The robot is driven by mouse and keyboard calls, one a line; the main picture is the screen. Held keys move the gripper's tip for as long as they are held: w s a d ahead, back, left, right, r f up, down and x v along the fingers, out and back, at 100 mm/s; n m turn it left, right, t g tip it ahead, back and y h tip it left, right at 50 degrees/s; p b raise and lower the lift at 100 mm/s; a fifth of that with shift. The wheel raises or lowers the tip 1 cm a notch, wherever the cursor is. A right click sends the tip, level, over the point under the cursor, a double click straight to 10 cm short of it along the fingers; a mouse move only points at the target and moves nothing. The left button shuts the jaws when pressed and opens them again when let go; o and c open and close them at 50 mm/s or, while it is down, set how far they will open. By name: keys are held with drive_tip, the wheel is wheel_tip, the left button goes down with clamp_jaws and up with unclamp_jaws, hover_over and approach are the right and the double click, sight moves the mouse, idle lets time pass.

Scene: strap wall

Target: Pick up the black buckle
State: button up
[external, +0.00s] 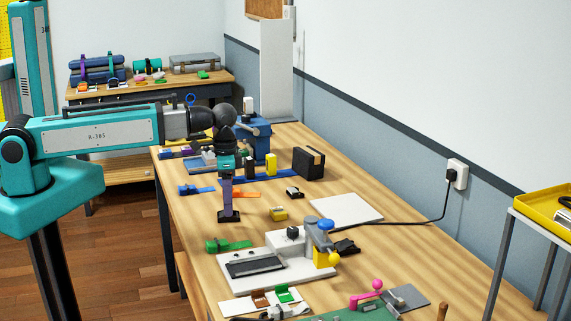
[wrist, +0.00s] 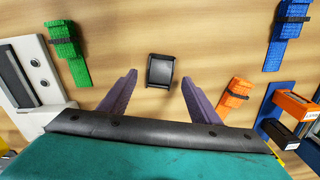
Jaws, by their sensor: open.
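The black buckle (wrist: 160,71) lies on the wooden bench, a small dark rectangular frame between and just beyond my fingertips in the wrist view. My gripper (wrist: 160,77) is open, with one purple finger on each side of the buckle and bare wood showing between. In the external view my gripper (external: 226,204) points straight down over the bench, and a black piece at its tips appears to be the buckle (external: 229,217). I cannot tell how high the fingertips are above the bench.
A green strap (wrist: 69,52) and a white fixture (wrist: 25,78) lie left in the wrist view. An orange strap (wrist: 235,95) and a blue strap (wrist: 287,32) lie right.

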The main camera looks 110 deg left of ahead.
drive_tip(key=shift+f+b, duration=0.55)
drive_tip(key=shift+f, duration=0.55)
drive_tip(key=shift+c, duration=0.4)
drive_tip(key=c, duration=1.1)
